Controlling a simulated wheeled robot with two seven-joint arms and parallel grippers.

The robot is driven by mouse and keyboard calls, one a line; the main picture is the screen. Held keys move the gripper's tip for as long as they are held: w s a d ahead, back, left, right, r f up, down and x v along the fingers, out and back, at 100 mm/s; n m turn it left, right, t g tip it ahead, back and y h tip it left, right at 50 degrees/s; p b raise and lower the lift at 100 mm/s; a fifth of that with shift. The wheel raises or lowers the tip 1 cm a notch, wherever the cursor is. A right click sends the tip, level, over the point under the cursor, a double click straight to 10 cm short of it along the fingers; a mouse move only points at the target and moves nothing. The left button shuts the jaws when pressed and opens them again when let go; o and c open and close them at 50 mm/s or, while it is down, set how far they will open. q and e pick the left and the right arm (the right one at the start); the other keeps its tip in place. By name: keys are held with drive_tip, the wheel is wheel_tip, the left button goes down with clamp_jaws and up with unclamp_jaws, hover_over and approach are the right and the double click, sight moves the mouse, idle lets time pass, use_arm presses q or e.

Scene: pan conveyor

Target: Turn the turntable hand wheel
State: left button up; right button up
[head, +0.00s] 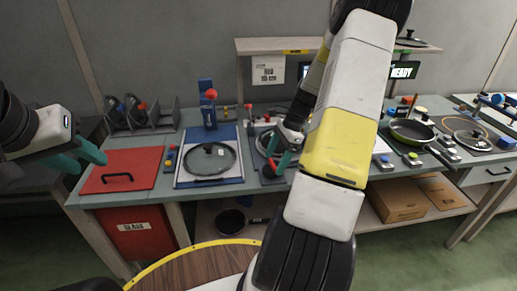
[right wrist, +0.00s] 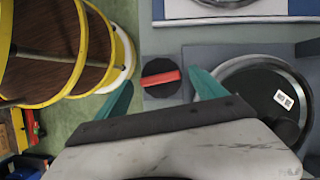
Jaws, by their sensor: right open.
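The hand wheel, a dark round knob with a red bar across it (right wrist: 160,78), sits on the grey fixture in the right wrist view. Its red part (head: 285,160) also shows in the head view, partly hidden by my gripper. My right gripper (right wrist: 162,80) is open, one teal fingertip on each side of the wheel, with gaps showing; contact is not visible. The turntable (right wrist: 235,82), a round plate with a grey rim and dark centre with a white label, lies right of the wheel, partly covered by my gripper. My left gripper (head: 93,163) is open and empty, left of the bench.
A glass lid (head: 210,160) lies on a blue-edged board left of the fixture. A red hatch (head: 125,167) with a black handle is further left. A green pan (head: 411,131) stands to the right. A round yellow-edged wooden table (head: 185,265) is in front.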

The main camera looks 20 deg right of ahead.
drive_tip(key=shift+a+f, duration=0.2)
drive_tip(key=shift+f, duration=0.2)
drive_tip(key=c, duration=1.4)
drive_tip(key=shift+o, duration=0.2)
